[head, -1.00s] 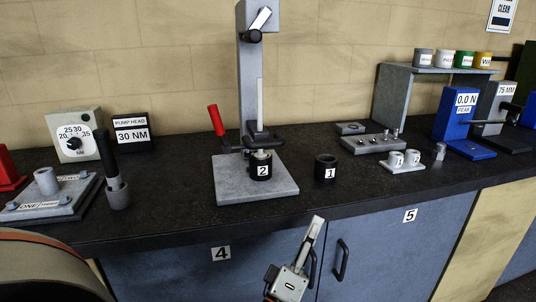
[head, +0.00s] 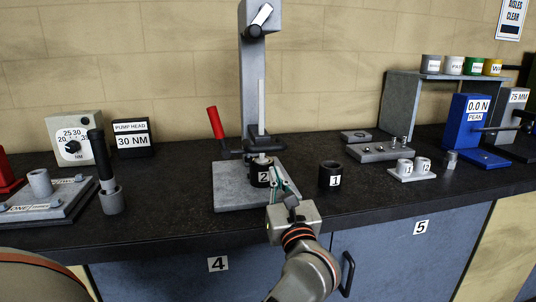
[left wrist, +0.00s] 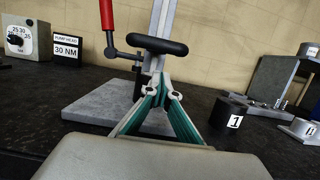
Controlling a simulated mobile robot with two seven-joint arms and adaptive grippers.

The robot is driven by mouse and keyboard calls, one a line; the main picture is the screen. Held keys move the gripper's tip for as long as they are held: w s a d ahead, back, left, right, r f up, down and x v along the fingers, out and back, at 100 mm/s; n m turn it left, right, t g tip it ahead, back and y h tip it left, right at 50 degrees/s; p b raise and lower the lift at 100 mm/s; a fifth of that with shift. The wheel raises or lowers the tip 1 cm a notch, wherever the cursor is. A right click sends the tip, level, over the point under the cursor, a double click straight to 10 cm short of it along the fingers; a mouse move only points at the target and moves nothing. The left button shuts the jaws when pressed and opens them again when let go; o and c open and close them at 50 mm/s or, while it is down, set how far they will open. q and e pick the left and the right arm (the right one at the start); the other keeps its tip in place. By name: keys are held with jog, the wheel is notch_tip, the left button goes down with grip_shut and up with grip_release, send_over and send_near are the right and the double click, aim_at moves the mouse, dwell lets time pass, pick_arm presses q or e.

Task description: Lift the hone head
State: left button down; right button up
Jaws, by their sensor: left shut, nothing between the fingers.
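The hone stand has a tall grey column (head: 251,85) on a grey base plate (head: 232,187). Low on the column is a dark head with a black rounded bar (left wrist: 157,45), which I take for the hone head (head: 262,144). A red lever (head: 215,122) sticks up at its left. A black cylinder marked 2 (head: 261,177) stands on the plate below the head. My left gripper (head: 278,172) is shut and empty, close in front of cylinder 2. In the left wrist view its fingertips (left wrist: 161,84) appear just below the bar; contact is unclear. My right gripper is out of view.
A black cylinder marked 1 (head: 330,175) stands right of the base plate.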

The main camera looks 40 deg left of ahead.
pick_arm(q)
jog(key=x, duration=1)
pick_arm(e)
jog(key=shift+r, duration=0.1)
